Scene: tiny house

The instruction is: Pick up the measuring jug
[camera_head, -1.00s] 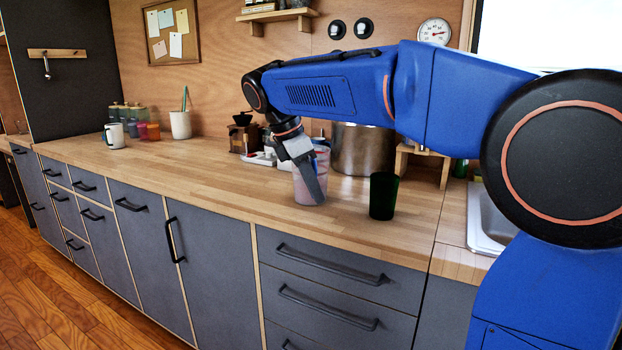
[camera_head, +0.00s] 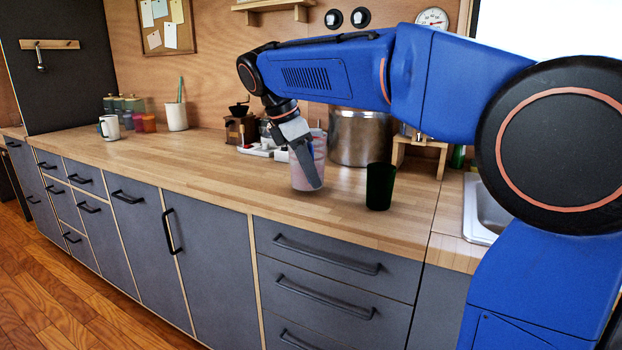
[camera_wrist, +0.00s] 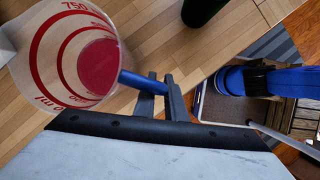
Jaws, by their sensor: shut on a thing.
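The measuring jug (camera_head: 298,177) is a clear, pinkish cup with red markings, upright at the counter's front half. In the wrist view the jug (camera_wrist: 60,60) shows its red scale rings, red inside bottom and blue handle at the left. My gripper (camera_wrist: 160,82) is shut on the blue handle, with its two fingers on either side of it. In the head view my gripper (camera_head: 312,180) comes down in front of the jug and hides part of it. I cannot tell whether the jug's base touches the counter.
A dark green cup (camera_head: 380,187) stands close to the right of the jug. A steel pot (camera_head: 358,138) and a wooden stand (camera_head: 420,150) are behind. A coffee grinder (camera_head: 240,128) stands back left.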

